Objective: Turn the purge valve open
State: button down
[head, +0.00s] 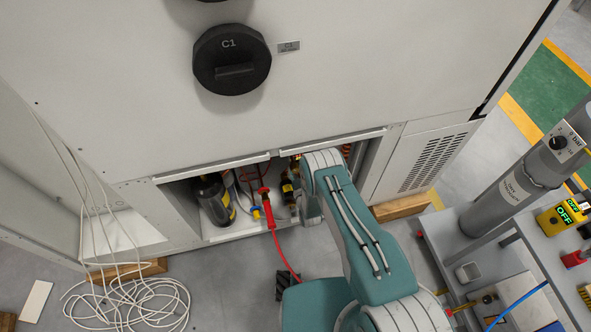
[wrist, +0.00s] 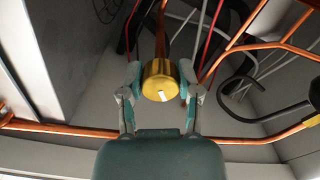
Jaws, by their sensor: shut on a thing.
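In the wrist view my gripper (wrist: 160,85) is shut on a round brass-coloured knob, the purge valve (wrist: 157,84). One finger is on each side of it. A short white mark shows on the knob's face, slightly tilted. A copper pipe (wrist: 163,30) meets the knob from above in the picture. In the head view my arm reaches into the open low compartment of the large white cabinet (head: 130,130). My arm hides the gripper and the valve there.
Copper pipes (wrist: 250,140) and dark hoses (wrist: 265,95) surround the knob. In the compartment a black cylinder (head: 212,200) and a red-handled hose fitting (head: 265,205) stand left of my arm. A grey tank (head: 510,185) and a bench are at right; coiled white cable (head: 130,300) lies at left.

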jog(key=n, duration=0.5)
jog(key=shift+w+r+n, duration=0.1)
jog(key=shift+n, duration=0.3)
jog(key=n, duration=0.4)
jog(key=shift+a+n, duration=0.1)
jog(key=shift+n, duration=0.6)
jog(key=shift+c, duration=1.5)
grip_release()
jog(key=shift+a, duration=0.1)
jog(key=shift+s+d, duration=0.25)
jog(key=shift+s, duration=0.1)
jog(key=v, duration=1.1)
jog(key=shift+s, duration=0.2)
